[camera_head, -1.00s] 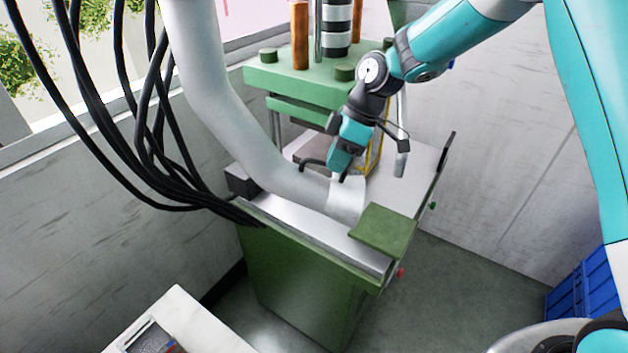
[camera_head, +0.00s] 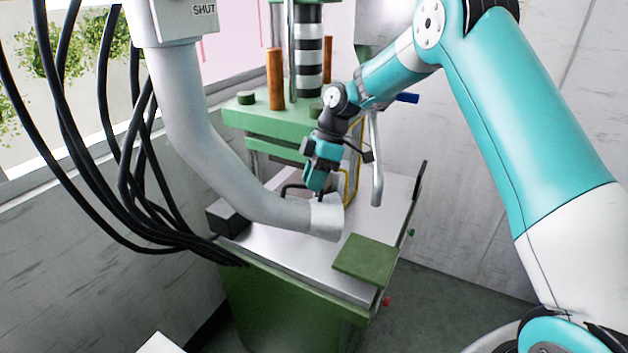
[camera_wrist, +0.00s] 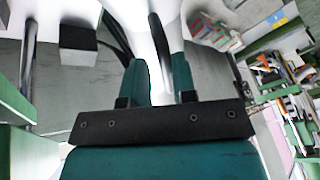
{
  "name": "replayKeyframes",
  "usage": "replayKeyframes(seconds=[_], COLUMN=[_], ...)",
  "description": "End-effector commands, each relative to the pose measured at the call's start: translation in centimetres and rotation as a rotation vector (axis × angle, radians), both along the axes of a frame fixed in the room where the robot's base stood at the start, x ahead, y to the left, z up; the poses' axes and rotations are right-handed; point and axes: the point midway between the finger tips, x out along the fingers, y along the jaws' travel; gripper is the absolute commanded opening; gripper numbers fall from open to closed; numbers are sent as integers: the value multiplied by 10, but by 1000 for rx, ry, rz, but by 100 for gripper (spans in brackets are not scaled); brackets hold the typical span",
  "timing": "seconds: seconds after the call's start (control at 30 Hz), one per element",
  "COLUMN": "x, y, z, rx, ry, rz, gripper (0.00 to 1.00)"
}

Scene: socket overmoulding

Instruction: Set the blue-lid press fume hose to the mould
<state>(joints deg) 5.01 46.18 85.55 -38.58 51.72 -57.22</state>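The fume hose (camera_head: 205,150) is a thick light-grey pipe that bends down from the upper left. Its pale open end (camera_head: 326,216) hangs over the press table. My gripper (camera_head: 319,190) is at a dark handle (camera_head: 292,187) just above that end and appears shut on it. In the wrist view, my two teal fingers (camera_wrist: 160,75) have a dark strip and the white hose (camera_wrist: 160,25) between them; the exact contact is unclear. The press (camera_head: 270,122) is green, with orange posts and a striped column. The mould area below its plate is largely hidden by my gripper and the hose. No blue lid is clear.
The metal table (camera_head: 290,262) carries a green plate (camera_head: 366,258) at its front right corner. A dark box (camera_head: 228,217) is at its left edge. Black cables (camera_head: 135,190) hang at the left. A grey upright bar (camera_head: 376,165) stands right of my gripper.

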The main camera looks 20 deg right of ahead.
Motion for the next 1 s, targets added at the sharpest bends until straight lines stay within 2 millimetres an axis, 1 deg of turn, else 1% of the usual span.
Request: replayKeyframes(seconds=[0.03, 0.07, 0.3, 0.43, 0.57, 0.8, 1.0], x=[0, 0, -1, -1, 2, 9, 15], y=[0, 0, 0, -2, -10, -31, -48], z=[0, 0, 0, 8, 30, 80, 117], rx=[0, 0, -1, 0, -1, -1, -1], ry=[-1, 0, 6, 7, 6, 6, 5], rz=[0, -1, -1, 0, -1, -1, -2], gripper=[36, 38, 38, 38, 38, 38, 38])
